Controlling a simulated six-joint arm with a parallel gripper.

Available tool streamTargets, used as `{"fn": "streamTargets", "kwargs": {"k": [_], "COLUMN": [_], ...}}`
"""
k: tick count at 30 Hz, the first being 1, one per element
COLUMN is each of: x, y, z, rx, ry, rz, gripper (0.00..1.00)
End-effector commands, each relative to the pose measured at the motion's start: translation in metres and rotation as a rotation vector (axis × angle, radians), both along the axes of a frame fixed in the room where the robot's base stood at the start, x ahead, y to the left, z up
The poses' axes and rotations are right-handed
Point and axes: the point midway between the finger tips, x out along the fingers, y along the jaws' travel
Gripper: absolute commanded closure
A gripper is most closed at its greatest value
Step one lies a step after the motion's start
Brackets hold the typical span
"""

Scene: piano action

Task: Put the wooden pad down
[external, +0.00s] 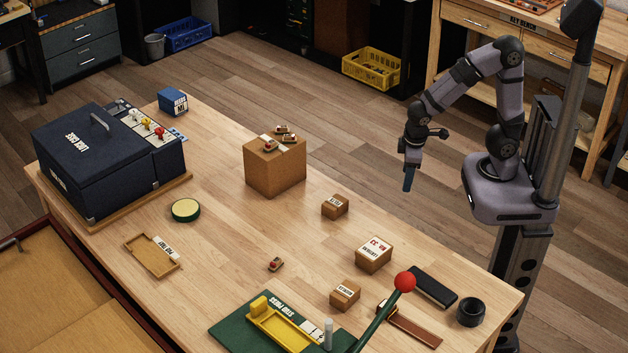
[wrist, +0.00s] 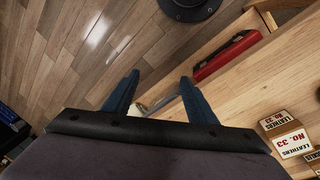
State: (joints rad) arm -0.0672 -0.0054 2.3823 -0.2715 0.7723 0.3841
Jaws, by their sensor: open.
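My gripper (external: 409,180) hangs in the air beyond the table's back right edge, pointing down. In the wrist view its two blue fingers (wrist: 158,90) are apart with nothing held between them. A small wooden piece with red and pale parts (external: 275,264) lies alone on the middle of the table, well away from my gripper. Several similar pieces (external: 284,133) lie on top of a cardboard box (external: 275,168). I cannot tell which of these is the wooden pad. A shallow wooden tray with a white label (external: 152,256) lies at the left front.
A dark blue case (external: 100,160) stands at the left. Small cartons (external: 374,254) stand at the right, near a black block (external: 433,288) and a black cup (external: 471,312). A green press with a red-knobbed lever (external: 405,282) is in front. The middle left tabletop is mostly clear.

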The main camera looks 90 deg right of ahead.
Motion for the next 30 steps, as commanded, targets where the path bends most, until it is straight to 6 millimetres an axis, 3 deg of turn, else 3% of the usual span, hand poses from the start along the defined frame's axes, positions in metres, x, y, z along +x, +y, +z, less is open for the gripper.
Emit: {"fn": "streamTargets", "kwargs": {"k": [3, 9, 22, 30], "x": [-0.030, -0.051, -0.054, -0.054], "y": [0.013, 0.026, 0.028, 0.028], "z": [-0.007, -0.013, -0.012, 0.025], "rx": [0.093, 0.174, 0.185, 0.185], "ry": [0.026, 0.033, 0.035, 0.035], "rz": [0.057, 0.115, 0.126, 0.125], "gripper": [0.48, 0.48, 0.48, 0.48]}}
